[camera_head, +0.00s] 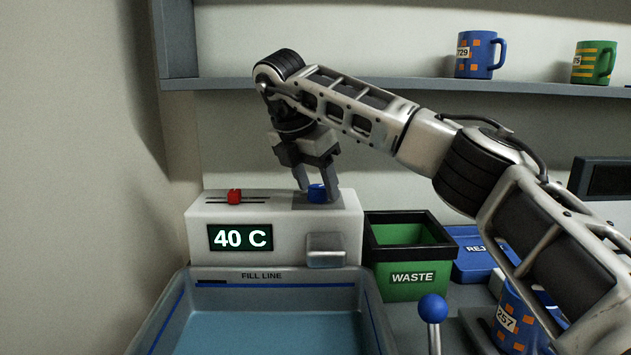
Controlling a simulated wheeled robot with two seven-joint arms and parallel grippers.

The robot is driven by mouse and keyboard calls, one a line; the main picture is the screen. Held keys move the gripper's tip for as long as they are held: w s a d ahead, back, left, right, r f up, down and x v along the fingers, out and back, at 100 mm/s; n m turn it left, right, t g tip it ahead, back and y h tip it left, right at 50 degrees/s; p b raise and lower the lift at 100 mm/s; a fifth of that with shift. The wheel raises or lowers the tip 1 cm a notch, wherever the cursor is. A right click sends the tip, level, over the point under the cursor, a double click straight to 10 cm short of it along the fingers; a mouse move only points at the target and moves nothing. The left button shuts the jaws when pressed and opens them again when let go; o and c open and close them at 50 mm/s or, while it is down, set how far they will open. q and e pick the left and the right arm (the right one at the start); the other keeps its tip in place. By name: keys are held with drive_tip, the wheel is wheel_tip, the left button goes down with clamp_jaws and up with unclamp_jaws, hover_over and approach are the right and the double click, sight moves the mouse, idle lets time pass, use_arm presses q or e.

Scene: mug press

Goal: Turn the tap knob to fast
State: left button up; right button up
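The tap knob (317,193) is a small blue knob on top of the white tap unit (284,253), on its right side. My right gripper (317,191) points down over the knob, with one finger on each side of it. Whether the fingers touch the knob is too small to tell. The knob's pointer and any speed marks around it cannot be read. The unit's display (240,237) reads 40 C, and a red slider (234,196) sits on its top left. A grey spout (325,250) juts from its front. My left gripper is not in view.
A water basin (372,318) with a fill line stands below the unit. To the right are a green waste bin (410,262), a blue reject tray (470,266), a blue-knobbed lever (433,309) and a mug (512,318) partly behind my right arm. A shelf (400,86) with two mugs runs above.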

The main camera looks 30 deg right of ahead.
use_arm(q)
drive_tip(key=p, duration=0.2)
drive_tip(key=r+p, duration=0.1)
drive_tip(key=p, duration=0.1)
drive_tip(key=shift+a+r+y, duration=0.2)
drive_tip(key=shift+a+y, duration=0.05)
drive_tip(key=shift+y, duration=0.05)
use_arm(e)
drive_tip(key=v, duration=1.6)
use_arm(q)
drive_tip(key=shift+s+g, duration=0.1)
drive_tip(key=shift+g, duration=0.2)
use_arm(e)
drive_tip(key=shift+d, duration=0.15)
